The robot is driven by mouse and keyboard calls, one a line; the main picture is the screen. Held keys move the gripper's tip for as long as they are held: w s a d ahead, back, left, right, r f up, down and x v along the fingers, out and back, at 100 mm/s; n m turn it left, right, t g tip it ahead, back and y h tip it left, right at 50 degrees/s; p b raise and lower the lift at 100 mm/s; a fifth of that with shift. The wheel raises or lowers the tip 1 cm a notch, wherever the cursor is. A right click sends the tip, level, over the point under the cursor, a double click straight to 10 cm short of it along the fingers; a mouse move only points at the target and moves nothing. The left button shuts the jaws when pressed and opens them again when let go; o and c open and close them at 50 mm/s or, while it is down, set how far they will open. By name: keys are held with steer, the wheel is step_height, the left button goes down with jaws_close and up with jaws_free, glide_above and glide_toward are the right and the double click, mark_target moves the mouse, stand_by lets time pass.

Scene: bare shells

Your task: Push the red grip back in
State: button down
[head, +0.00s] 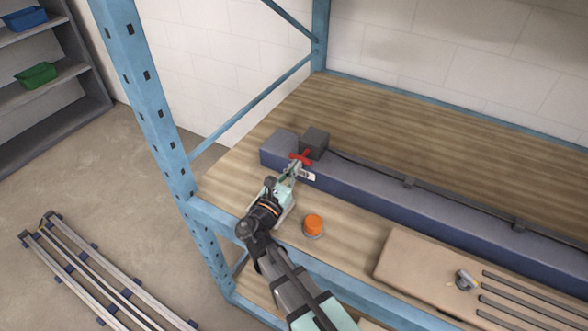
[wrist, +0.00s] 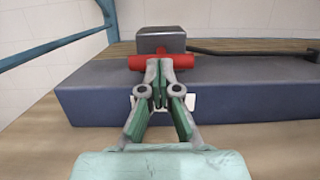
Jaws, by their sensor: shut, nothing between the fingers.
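The red grip (head: 301,157) is a red crossbar on the front of a dark grey box (head: 315,141) at the left end of a long blue-grey beam. In the wrist view the red grip (wrist: 142,63) lies level, with the dark box (wrist: 161,40) behind it. My gripper (head: 295,168) is shut and empty. In the wrist view its fingertips (wrist: 159,66) overlap the middle of the red grip and hide it there. I cannot tell whether they touch it. How far the grip stands out from the box is hidden.
The long blue-grey beam (head: 400,203) lies along the wooden shelf (head: 430,120), with a black cable on top. An orange round button (head: 313,224) stands right of my arm. A tan board (head: 415,262) lies at right. A blue rack post (head: 150,90) rises at left.

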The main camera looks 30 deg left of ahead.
steer(key=b+v, duration=0.4)
steer(key=v, duration=1)
steer(key=shift+b, duration=0.4)
steer(key=shift+f, duration=0.1)
